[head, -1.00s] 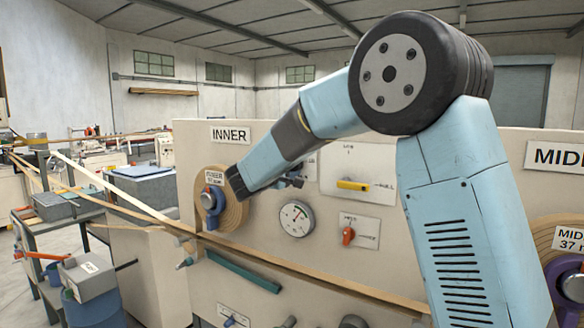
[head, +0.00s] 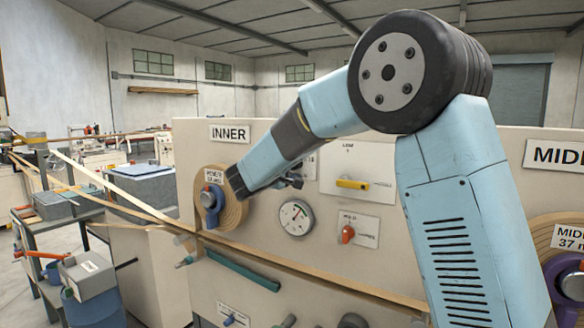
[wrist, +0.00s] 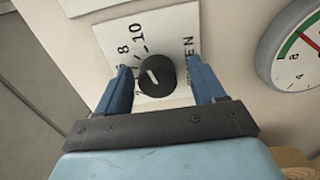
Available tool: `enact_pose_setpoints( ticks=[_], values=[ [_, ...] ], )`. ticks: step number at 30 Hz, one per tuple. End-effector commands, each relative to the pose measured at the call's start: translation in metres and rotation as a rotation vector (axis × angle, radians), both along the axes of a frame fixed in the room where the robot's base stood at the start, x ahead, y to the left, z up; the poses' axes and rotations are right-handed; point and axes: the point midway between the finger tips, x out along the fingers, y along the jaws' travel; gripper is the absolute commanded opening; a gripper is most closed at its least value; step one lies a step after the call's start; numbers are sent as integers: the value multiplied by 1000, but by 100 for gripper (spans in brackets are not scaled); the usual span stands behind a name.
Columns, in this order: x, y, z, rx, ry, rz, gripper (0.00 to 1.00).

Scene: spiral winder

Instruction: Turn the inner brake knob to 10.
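In the wrist view a round black knob (wrist: 157,75) with a white pointer mark sits on a white dial plate (wrist: 112,36). The plate shows 8, 10 and part of a word ending in "EN"; other marks are hidden by my fingers and the knob. My gripper (wrist: 160,68) is open, with one blue finger on each side of the knob and visible gaps to it. The pointer's exact reading cannot be told.
A round gauge (head: 296,218) is on the panel close to my gripper, also at right in the wrist view (wrist: 296,48). A tape roll (head: 235,210), a yellow-handled switch (head: 352,184) and a red knob (head: 347,234) are nearby. A tan strip (head: 300,267) crosses below.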

Motion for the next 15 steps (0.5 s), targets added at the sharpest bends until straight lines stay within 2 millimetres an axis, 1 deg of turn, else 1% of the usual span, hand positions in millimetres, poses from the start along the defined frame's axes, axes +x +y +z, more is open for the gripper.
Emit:
enact_pose_setpoints(
  ticks=[5,8,11,15],
  values=[
    [-2,2,1,0,-1,2,69],
    [-9,6,1,0,-1,3,69],
    [-21,13,1,1,-2,3,69],
    [-44,27,1,0,-1,4,69]
  ],
)
